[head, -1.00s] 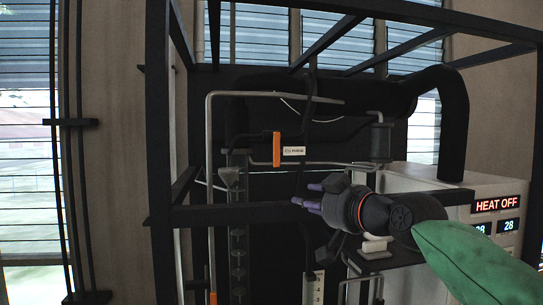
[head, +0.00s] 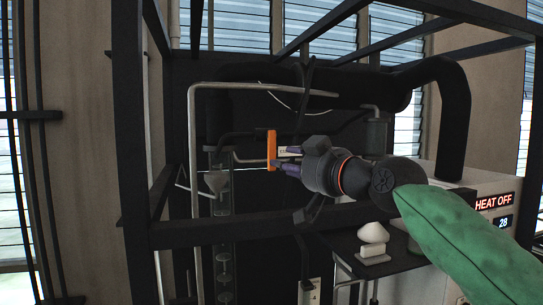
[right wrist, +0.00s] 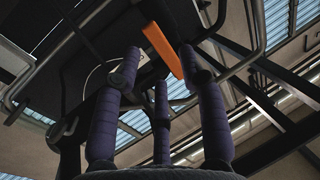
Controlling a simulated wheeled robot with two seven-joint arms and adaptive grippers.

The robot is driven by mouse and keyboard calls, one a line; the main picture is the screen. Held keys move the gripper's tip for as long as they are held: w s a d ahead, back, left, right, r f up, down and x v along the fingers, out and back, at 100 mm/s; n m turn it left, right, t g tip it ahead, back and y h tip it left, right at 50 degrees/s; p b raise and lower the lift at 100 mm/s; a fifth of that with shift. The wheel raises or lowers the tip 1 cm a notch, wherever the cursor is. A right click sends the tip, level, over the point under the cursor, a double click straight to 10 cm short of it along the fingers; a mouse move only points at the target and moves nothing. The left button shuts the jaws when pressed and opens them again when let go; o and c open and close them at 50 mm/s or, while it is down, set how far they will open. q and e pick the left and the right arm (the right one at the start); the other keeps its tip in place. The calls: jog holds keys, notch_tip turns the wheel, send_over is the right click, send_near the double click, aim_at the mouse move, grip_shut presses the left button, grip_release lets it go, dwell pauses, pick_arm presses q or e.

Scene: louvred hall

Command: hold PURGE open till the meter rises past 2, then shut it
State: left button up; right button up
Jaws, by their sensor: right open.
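The orange PURGE lever (head: 271,148) stands upright on the dark rig, across a thin horizontal pipe. Its white label (head: 289,150) is partly hidden by my right gripper (head: 284,168). That gripper is open, its purple fingertips just right of the lever's lower part in the head view. In the right wrist view the lever (right wrist: 162,50) shows beyond and between the spread fingertips (right wrist: 158,66); I cannot tell whether they touch it. A lit display (head: 503,222) on the white cabinet reads 28; I cannot tell whether it is the task's meter. My left gripper is out of view.
A sign (head: 493,201) reads HEAT OFF. A clear column with a funnel (head: 216,182) stands left of the lever. A dark frame bar (head: 230,230) crosses below my gripper. A white knobbed piece (head: 373,240) sits on a dark shelf below my wrist.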

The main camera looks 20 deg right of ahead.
aim_at(274, 158)
jog(key=p+x, duration=0.1)
jog(key=x, duration=0.3)
jog(key=shift+w+r, duration=0.1)
jog(key=shift+p+x, duration=0.5)
jog(key=shift+x, duration=0.75)
